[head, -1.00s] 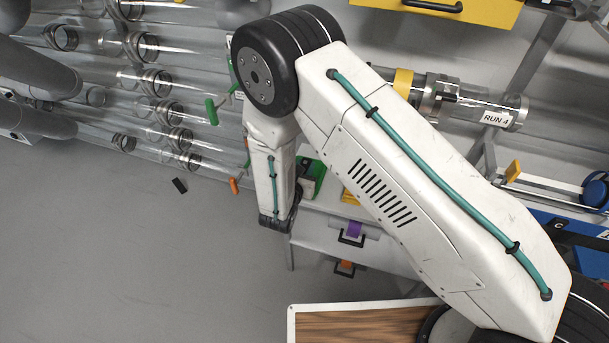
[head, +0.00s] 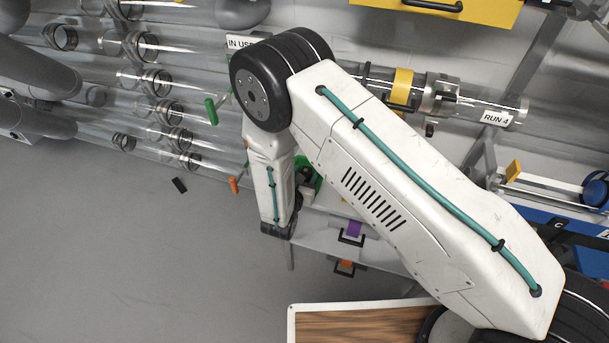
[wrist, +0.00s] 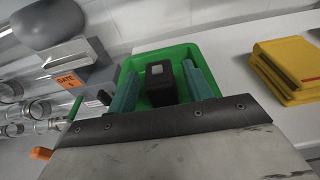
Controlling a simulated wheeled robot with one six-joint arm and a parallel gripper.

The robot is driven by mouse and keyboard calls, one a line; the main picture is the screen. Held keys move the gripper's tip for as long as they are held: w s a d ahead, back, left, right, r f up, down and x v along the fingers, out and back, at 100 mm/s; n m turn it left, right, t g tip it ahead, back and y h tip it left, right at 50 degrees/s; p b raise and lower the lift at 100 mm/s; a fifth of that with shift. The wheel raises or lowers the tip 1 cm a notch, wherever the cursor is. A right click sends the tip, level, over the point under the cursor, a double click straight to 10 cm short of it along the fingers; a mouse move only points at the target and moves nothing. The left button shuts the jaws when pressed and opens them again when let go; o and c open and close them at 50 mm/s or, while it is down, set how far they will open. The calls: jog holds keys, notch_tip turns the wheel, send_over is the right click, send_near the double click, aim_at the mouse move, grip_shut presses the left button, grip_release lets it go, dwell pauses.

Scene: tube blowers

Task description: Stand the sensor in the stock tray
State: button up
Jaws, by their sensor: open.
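A dark, box-shaped object, apparently the sensor (wrist: 160,82), stands upright in the green tray (wrist: 180,52) in the wrist view. It has a small pale square on its top. My gripper (wrist: 160,78) is open, with one teal finger on each side of the dark object. A gap shows on both sides, so the fingers seem clear of it. The base of the object is hidden by the gripper body. In the head view, part of the green tray (head: 311,178) shows behind my arm, and my fingers are hidden there.
Yellow flat cases (wrist: 285,70) lie right of the tray on the pale bench. An orange tag (wrist: 69,80) and clear tubes with metal collars (wrist: 38,108) are at the left.

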jog(key=v, duration=1.2)
jog(key=shift+w, duration=0.1)
jog(key=w+d+r+m+g+h, duration=0.3)
jog(key=d+r+m+g+h, duration=0.4)
jog(key=d+r+m, duration=0.8)
jog(key=s+d+r+m+g+y, duration=0.1)
jog(key=s+d+r+m+g, duration=0.25)
jog(key=d+r, duration=0.35)
jog(key=s+d+r+m+g+y, duration=0.15)
jog(key=s+d+r+g, duration=0.3)
jog(key=r, duration=0.45)
jog(key=s+d+r+m+y, duration=0.1)
jog(key=s+r+m+y, duration=0.3)
jog(key=s, duration=0.5)
jog(key=s+d+r+m+t+y, duration=0.1)
jog(key=s+r+m+y, duration=0.3)
jog(key=s+m+y, duration=0.2)
jog(key=s+m, duration=0.2)
jog(key=s, duration=0.1)
jog(key=shift+s+d+r+t, duration=0.2)
jog(key=shift+d+t, duration=0.05)
jog(key=shift+t, duration=0.05)
